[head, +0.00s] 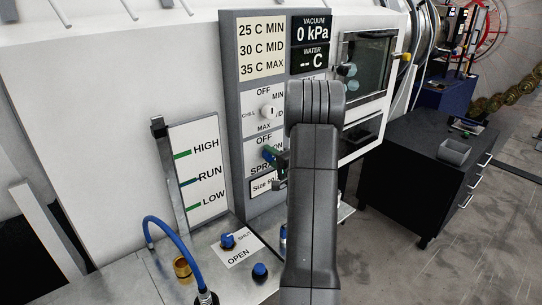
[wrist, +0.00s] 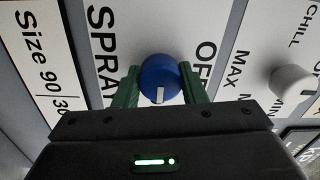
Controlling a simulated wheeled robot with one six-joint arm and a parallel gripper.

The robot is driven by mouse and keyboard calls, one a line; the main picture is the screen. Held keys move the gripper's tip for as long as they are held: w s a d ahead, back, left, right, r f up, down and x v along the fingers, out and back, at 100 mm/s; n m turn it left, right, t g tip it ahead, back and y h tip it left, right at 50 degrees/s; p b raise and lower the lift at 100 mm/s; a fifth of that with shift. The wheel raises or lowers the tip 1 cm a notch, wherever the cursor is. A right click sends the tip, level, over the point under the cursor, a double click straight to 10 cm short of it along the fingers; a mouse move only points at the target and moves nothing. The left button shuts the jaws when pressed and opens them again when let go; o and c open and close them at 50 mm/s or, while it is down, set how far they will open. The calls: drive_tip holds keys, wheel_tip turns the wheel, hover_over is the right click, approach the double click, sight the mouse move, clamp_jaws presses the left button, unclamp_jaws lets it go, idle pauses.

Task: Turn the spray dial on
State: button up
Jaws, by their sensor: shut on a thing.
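The blue spray dial (wrist: 158,78) sits on the white panel between the SPRAY and OFF labels in the wrist view. Its white mark points down in that view, towards my gripper body and about a quarter turn from OFF. My gripper (wrist: 157,88) has its green fingers closed on both sides of the dial. In the head view my gripper (head: 271,156) is at the spray panel, below OFF and beside ON. There the fingers and arm hide most of the dial. The ON label is hidden in the wrist view.
The white chill knob (head: 268,112) is just above the spray dial; it also shows in the wrist view (wrist: 293,83). Blue valve knobs (head: 227,241) and a blue hose (head: 160,222) are on the metal ledge below. A black cabinet (head: 420,180) stands at the right.

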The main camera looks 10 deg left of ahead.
idle(0.4)
drive_tip(key=o, duration=1)
drive_tip(key=shift+d, duration=0.1)
drive_tip(key=b+v, duration=0.3)
drive_tip(key=v, duration=1)
drive_tip(key=shift+s+d, duration=0.2)
drive_tip(key=shift+d, duration=0.05)
drive_tip(key=p+x, duration=0.3)
drive_tip(key=x, duration=1.1)
drive_tip(key=shift+s, duration=0.1)
drive_tip(key=shift+d, duration=0.1)
